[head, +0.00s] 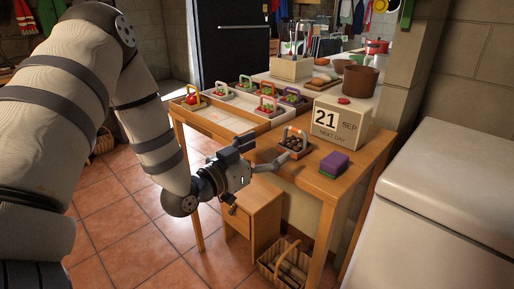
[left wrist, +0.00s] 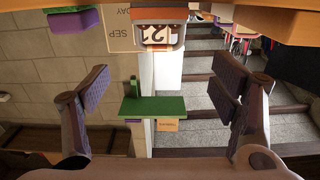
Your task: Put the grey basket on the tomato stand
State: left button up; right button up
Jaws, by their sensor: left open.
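The basket with a grey handle (head: 295,143) stands near the front edge of the wooden table and holds dark brown round things. In the left wrist view, which is upside down, its grey handle (left wrist: 158,46) shows at the top. My left gripper (head: 263,157) is open and empty, just left of this basket and apart from it. Its spread fingers (left wrist: 162,105) have nothing between them in the left wrist view. Red tomatoes (head: 192,99) sit in a yellow-handled holder at the table's far left corner; I cannot tell a separate stand there. My right gripper is not in view.
A calendar block (head: 338,122) and a purple and green sponge stack (head: 333,164) stand right of the grey-handled basket. A pale divided tray (head: 214,121) lies to its left. Several handled baskets (head: 268,106) stand behind. A wooden cabinet (head: 253,222) is below.

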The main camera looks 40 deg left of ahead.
pick_arm(q)
jog(key=s+d+f+g, duration=0.4)
jog(key=s+f+g, duration=0.15)
jog(key=f, duration=0.45)
jog(key=s+d+f+g, duration=0.35)
jog(key=s+f, duration=0.25)
jog(key=f, duration=0.5)
jog(key=s+d+f+g, duration=0.1)
jog(key=s+f+g, duration=0.2)
jog(key=s, duration=0.7)
jog(key=s+d+f+g, duration=0.2)
jog(key=s+f+g, duration=0.1)
jog(key=s, duration=0.7)
jog(key=s+d+f+n+g+y, duration=0.1)
jog(key=s+f+g, duration=0.2)
jog(key=s, duration=0.7)
jog(key=shift+d+g, duration=0.35)
jog(key=shift+g, duration=0.85)
